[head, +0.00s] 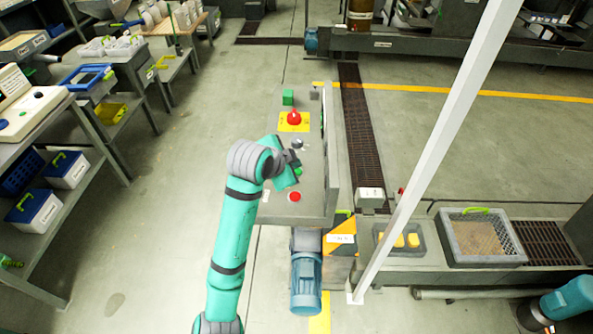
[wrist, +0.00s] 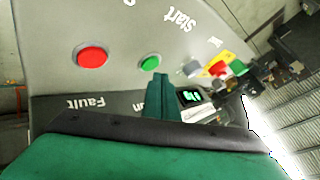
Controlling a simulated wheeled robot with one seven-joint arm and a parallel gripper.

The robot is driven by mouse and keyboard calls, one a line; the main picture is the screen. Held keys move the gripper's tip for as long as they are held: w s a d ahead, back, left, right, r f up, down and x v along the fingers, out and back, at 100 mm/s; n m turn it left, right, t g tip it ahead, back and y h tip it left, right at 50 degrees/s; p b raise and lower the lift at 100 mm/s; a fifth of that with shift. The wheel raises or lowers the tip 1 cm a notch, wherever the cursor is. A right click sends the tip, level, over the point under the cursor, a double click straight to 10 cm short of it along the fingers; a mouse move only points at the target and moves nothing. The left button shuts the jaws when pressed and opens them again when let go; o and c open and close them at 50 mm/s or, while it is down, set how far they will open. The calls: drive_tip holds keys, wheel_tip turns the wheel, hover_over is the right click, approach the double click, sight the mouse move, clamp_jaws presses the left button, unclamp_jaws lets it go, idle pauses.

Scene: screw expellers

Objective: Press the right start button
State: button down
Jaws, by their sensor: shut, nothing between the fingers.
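A grey control panel (head: 312,205) carries the buttons in the head view. Its small green button (head: 298,172) shows beside my gripper, and a red button (head: 294,196) sits nearer the panel's front end. In the wrist view the green button (wrist: 150,63) lies just past my fingertips, with the red button (wrist: 92,57) to its left. A "Start" label (wrist: 180,20) is printed above and right of the green button. My gripper (wrist: 157,78) is shut and empty, over the panel; it also shows in the head view (head: 297,163). I cannot tell whether it touches the panel.
A red emergency stop (head: 294,117) on a yellow plate and a green block (head: 288,97) are at the panel's far end. A blue motor (head: 305,283) is below the panel. Shelves with bins (head: 67,170) line the left. A white post (head: 440,145) crosses the right.

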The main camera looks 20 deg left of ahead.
drive_tip(key=shift+f, duration=0.15)
drive_tip(key=shift+f, duration=0.25)
drive_tip(key=shift+f, duration=0.45)
idle(0.6)
drive_tip(key=shift+r, duration=0.15)
idle(0.3)
drive_tip(key=shift+r, duration=0.75)
drive_tip(key=shift+r, duration=2.5)
